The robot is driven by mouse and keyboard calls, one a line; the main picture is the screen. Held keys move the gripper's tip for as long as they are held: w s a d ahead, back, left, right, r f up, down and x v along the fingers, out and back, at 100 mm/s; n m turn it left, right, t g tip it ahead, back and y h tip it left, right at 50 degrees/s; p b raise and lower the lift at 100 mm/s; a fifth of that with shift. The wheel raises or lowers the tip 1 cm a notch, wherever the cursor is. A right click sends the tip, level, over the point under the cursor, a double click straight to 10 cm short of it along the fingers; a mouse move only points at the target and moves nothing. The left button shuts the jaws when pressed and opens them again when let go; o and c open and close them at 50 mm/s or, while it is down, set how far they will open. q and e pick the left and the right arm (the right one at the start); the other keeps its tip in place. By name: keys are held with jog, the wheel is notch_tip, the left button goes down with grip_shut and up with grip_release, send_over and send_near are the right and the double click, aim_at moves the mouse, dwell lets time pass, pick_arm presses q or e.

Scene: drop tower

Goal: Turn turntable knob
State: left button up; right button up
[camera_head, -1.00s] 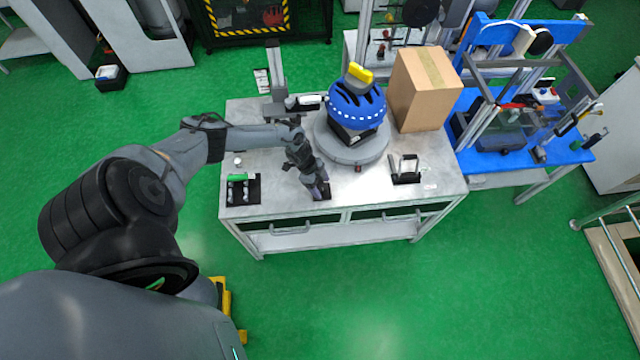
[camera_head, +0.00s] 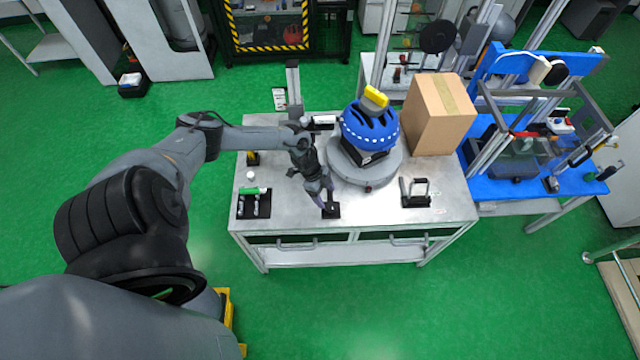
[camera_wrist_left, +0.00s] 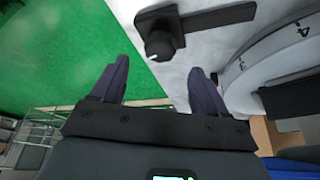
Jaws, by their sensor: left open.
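The turntable (camera_head: 375,172) is a round grey disc on the bench, with a blue helmet (camera_head: 368,128) on top. In the left wrist view, a black round knob (camera_wrist_left: 159,46) with a white mark stands on a black base plate (camera_wrist_left: 215,19); the numbered turntable edge (camera_wrist_left: 250,66) is at right. In the head view, the black base plate (camera_head: 331,212) lies near the bench's front edge. My left gripper (camera_head: 323,196) is just above and beside it, pointing down. Its fingers (camera_wrist_left: 160,84) are open and empty, with the knob ahead of the gap between them. My right gripper is out of view.
A cardboard box (camera_head: 438,115) stands right of the turntable. A black holder with a green-topped item (camera_head: 254,203) is at the bench's left, and a black fixture with a handle (camera_head: 416,193) at its right. A blue workstation (camera_head: 510,185) adjoins the bench.

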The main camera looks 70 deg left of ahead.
pick_arm(q)
jog(key=v, duration=0.5)
dwell(0.6)
